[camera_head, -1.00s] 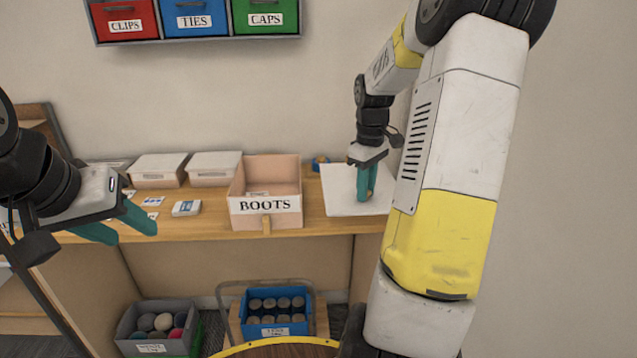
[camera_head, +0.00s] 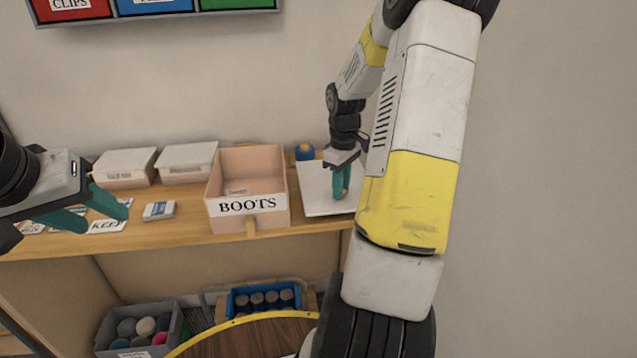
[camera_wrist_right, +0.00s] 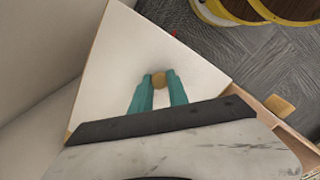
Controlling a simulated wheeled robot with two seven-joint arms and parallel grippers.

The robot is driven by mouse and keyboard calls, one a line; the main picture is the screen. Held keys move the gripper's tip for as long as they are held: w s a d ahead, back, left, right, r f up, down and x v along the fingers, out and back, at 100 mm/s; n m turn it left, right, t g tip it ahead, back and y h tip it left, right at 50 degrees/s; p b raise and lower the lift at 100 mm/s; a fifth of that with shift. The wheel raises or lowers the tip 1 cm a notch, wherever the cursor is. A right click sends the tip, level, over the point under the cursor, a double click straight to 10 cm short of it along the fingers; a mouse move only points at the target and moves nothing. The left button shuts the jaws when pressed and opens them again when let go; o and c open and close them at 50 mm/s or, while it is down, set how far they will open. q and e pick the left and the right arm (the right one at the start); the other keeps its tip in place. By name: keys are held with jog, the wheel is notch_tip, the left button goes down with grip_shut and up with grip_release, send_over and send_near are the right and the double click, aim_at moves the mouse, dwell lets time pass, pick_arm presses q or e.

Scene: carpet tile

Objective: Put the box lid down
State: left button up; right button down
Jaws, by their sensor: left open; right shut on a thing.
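The box lid is a flat white panel (camera_head: 317,180) at the right end of the wooden shelf, right of the BOOTS box. In the right wrist view it fills the upper middle (camera_wrist_right: 185,50). My right gripper (camera_head: 341,194) points down and is shut on the lid's small round knob (camera_wrist_right: 159,79). I cannot tell whether the lid touches the shelf. The BOOTS box (camera_head: 248,208) is a pale pink open-topped box on the shelf. My left gripper (camera_head: 108,216) is open and empty, in front of the shelf's left part.
Two white-lidded boxes (camera_head: 124,165) (camera_head: 188,161), a small packet (camera_head: 159,210) and several cards (camera_head: 107,226) are on the shelf. A blue roll (camera_head: 304,152) sits behind the lid. A grey bin (camera_head: 112,325) and a blue bin (camera_head: 262,301) are below. Wall bins (camera_head: 155,7) hang above.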

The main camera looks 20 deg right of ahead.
jog(key=shift+f, duration=1.1)
jog(key=shift+f, duration=0.2)
jog(key=c, duration=1.3)
grip_release()
